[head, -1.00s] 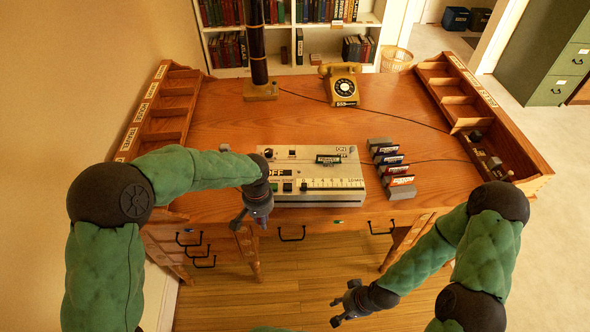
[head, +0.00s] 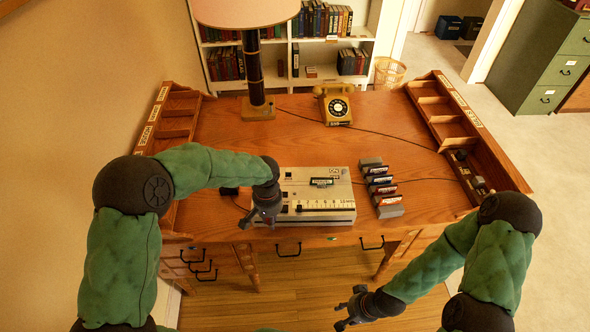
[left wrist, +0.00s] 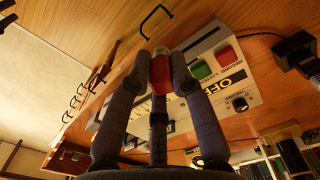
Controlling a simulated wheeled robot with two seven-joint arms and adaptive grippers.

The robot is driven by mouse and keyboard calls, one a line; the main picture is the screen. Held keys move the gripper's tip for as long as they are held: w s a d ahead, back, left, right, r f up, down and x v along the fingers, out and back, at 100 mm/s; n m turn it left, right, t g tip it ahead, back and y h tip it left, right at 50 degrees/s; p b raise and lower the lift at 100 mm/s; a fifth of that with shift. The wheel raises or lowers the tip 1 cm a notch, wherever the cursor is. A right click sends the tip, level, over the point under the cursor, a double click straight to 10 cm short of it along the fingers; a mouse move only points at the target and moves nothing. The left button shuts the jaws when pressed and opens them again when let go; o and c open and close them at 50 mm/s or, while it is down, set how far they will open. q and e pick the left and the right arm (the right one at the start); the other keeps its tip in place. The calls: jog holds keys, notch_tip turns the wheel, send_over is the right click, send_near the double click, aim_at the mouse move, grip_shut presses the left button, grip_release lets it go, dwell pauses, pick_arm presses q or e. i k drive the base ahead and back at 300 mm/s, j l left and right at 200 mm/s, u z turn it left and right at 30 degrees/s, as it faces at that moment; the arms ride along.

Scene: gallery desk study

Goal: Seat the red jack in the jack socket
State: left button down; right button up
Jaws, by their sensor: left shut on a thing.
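The red jack (left wrist: 161,73) is between the fingertips of my left gripper (left wrist: 160,68) in the left wrist view; the fingers are shut on it. In the head view my left gripper (head: 263,216) hangs at the front left corner of the pale console (head: 340,203), and the jack cannot be made out there. The console also shows in the left wrist view (left wrist: 208,92), with red and green buttons, an OFF label and a knob. I cannot make out the jack socket. My right gripper (head: 347,307) is open and empty, low in front of the desk.
The wooden desk (head: 390,130) carries a yellow telephone (head: 335,106), a lamp (head: 254,75) and a row of labelled cartridges (head: 383,190) right of the console. Pigeonhole racks line both sides. A small black box (head: 229,190) sits left of the console.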

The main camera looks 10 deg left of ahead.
aim_at(334, 205)
jog(key=i+z, duration=0.45)
jog(key=i+j+z, duration=0.2)
jog(key=z, duration=0.25)
